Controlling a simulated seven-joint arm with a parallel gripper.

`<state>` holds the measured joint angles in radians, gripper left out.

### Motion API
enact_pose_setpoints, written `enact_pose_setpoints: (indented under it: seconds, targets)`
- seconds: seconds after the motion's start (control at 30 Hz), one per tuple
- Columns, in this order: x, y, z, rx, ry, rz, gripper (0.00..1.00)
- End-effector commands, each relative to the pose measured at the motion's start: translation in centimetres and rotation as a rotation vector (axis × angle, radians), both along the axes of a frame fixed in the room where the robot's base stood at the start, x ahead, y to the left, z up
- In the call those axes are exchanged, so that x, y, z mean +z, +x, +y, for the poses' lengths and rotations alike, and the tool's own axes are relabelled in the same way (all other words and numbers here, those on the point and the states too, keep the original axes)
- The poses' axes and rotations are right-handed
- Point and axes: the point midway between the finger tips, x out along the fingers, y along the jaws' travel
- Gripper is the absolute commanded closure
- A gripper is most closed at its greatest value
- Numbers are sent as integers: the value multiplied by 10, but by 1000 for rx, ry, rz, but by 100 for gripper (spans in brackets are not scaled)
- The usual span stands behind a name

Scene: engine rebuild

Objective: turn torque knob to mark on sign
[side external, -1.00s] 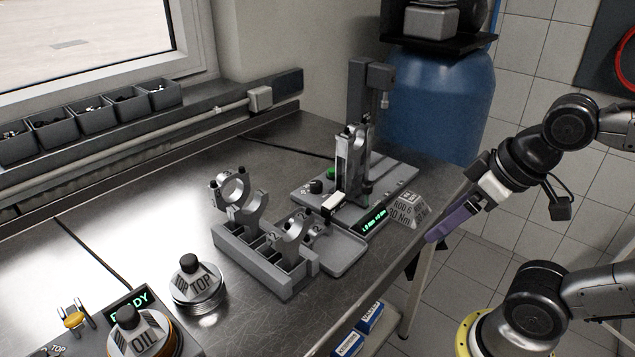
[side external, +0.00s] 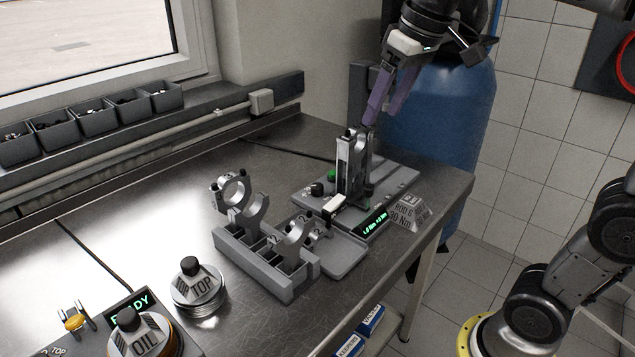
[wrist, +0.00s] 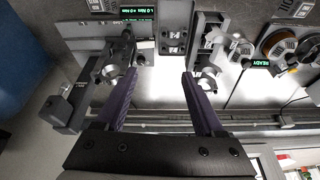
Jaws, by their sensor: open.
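The torque knob (side external: 316,188), small and black, stands on the left side of the grey fixture base beside a green button (side external: 332,174). The pointed-to mark on its scale is too small to read. The grey sign (side external: 408,212) at the bench's right edge reads "ROD 6" and "30 Nm". A green-lit display (side external: 375,222) on the base's front is too small to read surely; it also shows in the wrist view (wrist: 140,13). My gripper (side external: 382,112) is open and empty, above and behind the fixture's upright clamp. Its purple fingers (wrist: 159,75) are apart in the wrist view.
The upright clamp (side external: 349,165) holds a rod and stands beside the knob. A tall grey post (side external: 358,90) rises behind. A rack with rods (side external: 262,265) stands front left, and a piston marked TOP (side external: 198,290) sits left of it.

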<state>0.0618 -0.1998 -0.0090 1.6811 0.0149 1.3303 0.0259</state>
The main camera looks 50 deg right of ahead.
Motion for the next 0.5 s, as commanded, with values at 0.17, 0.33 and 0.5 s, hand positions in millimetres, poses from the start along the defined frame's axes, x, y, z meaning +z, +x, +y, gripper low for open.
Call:
enact_pose_setpoints:
  seconds: [0.17,0.33,0.5]
  targets:
    - [-2,70,-16,-36,10,77,30]
    - [-24,130,-35,-68,22,149,30]
    - [-67,181,-56,-98,34,221,30]
